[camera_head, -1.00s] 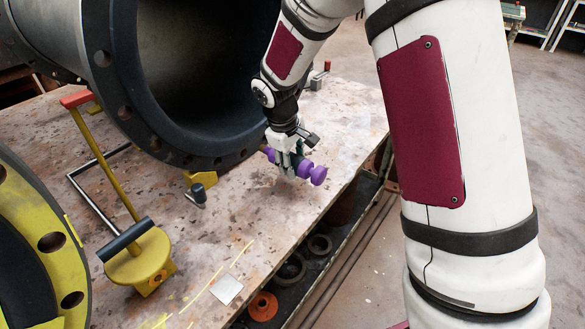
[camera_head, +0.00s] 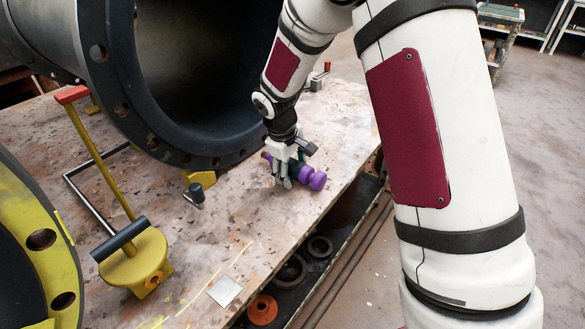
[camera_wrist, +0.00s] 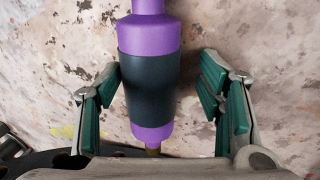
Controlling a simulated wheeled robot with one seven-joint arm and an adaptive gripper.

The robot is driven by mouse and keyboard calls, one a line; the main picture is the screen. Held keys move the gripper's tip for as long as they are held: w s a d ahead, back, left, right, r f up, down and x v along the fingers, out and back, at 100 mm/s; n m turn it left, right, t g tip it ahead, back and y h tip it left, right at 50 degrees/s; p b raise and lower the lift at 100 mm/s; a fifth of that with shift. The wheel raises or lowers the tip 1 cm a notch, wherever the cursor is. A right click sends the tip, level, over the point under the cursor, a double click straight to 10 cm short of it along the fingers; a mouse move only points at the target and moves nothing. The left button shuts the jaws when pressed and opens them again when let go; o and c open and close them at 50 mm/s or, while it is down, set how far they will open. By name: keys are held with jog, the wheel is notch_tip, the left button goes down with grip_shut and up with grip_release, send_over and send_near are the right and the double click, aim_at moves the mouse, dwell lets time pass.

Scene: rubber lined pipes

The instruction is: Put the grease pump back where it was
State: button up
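The grease pump looks to be the purple cylinder with a dark middle band (camera_head: 310,178), lying on the worktable near its right edge. In the wrist view the pump (camera_wrist: 149,80) runs from top to bottom between the fingers, with a small brownish tip at its lower end. My gripper (camera_head: 282,178) is over the pump's left part. In the wrist view its green-padded fingers (camera_wrist: 160,95) stand on both sides of it. A clear gap shows on the right; the left finger is very close, and I cannot tell whether it touches.
A large dark flanged pipe (camera_head: 130,90) stands behind and left of my gripper. A yellow stand with a red-ended lever (camera_head: 135,260), a small black knob (camera_head: 196,193) and a light plate (camera_head: 224,291) are on the table (camera_head: 200,235). Rings lie on a shelf below.

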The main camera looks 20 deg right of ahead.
jog(key=w+p+v, duration=0.1)
jog(key=p+v, duration=0.3)
jog(key=v, duration=0.9)
jog(key=s+d+r+m, duration=0.2)
jog(key=s+d+r, duration=0.1)
jog(key=s+r, duration=0.5)
jog(key=s+r+m+y, duration=0.1)
jog(key=s+r+m, duration=0.1)
jog(key=s, duration=1.4)
jog(key=s+r+m+g+y, duration=0.1)
jog(key=s+r+m, duration=0.1)
jog(key=s, duration=1.4)
jog(key=shift+s+d+m, duration=0.3)
jog(key=shift+m, duration=0.4)
